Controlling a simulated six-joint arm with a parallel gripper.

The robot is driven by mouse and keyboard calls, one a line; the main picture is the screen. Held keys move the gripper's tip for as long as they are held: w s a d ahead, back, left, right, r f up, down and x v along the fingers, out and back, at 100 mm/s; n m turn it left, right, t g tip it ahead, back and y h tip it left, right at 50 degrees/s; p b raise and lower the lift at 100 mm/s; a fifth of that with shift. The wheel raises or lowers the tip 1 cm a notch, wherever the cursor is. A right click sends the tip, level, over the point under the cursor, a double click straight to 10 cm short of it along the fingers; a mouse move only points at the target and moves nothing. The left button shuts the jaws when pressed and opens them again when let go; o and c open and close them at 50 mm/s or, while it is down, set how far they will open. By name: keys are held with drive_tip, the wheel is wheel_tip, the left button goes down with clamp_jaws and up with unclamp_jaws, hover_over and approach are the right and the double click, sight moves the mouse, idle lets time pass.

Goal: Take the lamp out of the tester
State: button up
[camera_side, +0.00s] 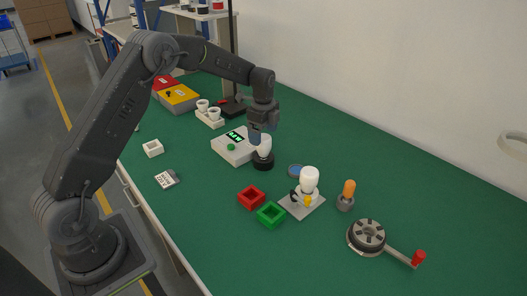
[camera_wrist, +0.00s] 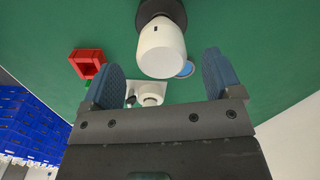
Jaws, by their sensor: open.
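The tester (camera_side: 228,152) is a white box with a lit green display and a green button. A white lamp (camera_side: 265,147) stands upright in the black round socket (camera_side: 263,162) at its right. In the wrist view the lamp (camera_wrist: 161,50) is large, near the top middle, with the dark socket (camera_wrist: 163,11) behind it. My gripper (camera_side: 258,138) is just above the lamp, pointing down. In the wrist view its blue fingers are apart and empty (camera_wrist: 162,75), one to each side of the lamp's line; I cannot tell whether either touches it.
A second white lamp (camera_side: 309,179) stands on a grey plate (camera_side: 293,208) to the right. Red (camera_side: 251,197) and green (camera_side: 271,214) open boxes, a blue disc (camera_side: 296,170), an orange-topped holder (camera_side: 346,196) and a crank dial (camera_side: 367,237) are nearby. White cups (camera_side: 214,114) stand behind.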

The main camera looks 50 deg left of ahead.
sight(264, 146)
wheel_tip(264, 146, down, 6)
drive_tip(key=shift+w+r, duration=0.1)
drive_tip(key=shift+r, duration=0.05)
idle(0.3)
drive_tip(key=c, duration=1)
drive_tip(key=shift+r, duration=0.1)
